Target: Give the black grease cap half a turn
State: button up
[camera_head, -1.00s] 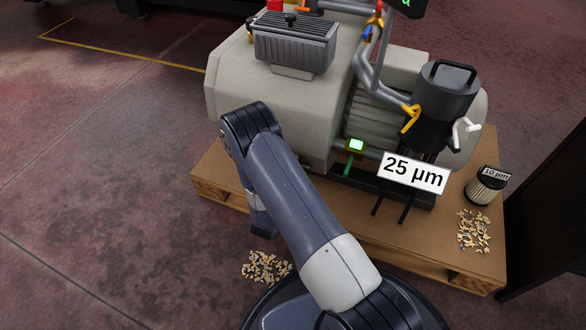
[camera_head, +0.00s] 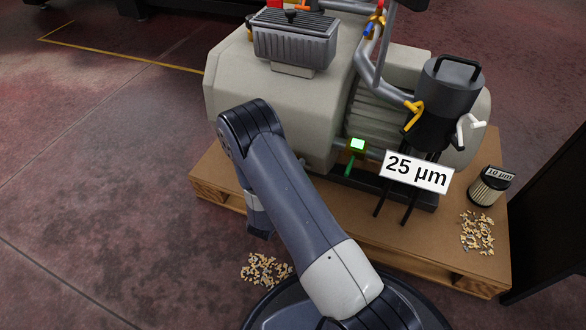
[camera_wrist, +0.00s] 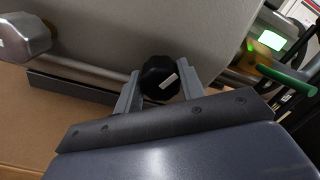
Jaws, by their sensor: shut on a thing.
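The black grease cap (camera_wrist: 158,78) is a dark faceted knob with a white mark on its face, in the middle of the wrist view. My gripper (camera_wrist: 160,85) is shut on it, with one grey finger on each side. The white mark slants up to the right. In the head view my arm (camera_head: 290,200) hides the cap and the gripper's fingertips. The cap sits at the lower side of the big grey pump body (camera_head: 270,90).
A green lever (camera_wrist: 285,78) and a lit green display (camera_wrist: 272,40) are right of the cap. A metal fitting (camera_wrist: 25,38) is at left. The pump stands on a wooden pallet (camera_head: 215,175). Wood chips (camera_head: 266,271) lie on the floor. A 10 µm filter (camera_head: 490,186) stands at right.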

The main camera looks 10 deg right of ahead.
jog(key=m, duration=0.6)
jog(key=shift+m, duration=0.3)
jog(key=m, duration=0.6)
dwell(0.4)
jog(key=o, duration=1)
jog(key=p+v, duration=0.3)
jog(key=v, duration=0.8)
jog(key=shift+w+r, duration=0.15)
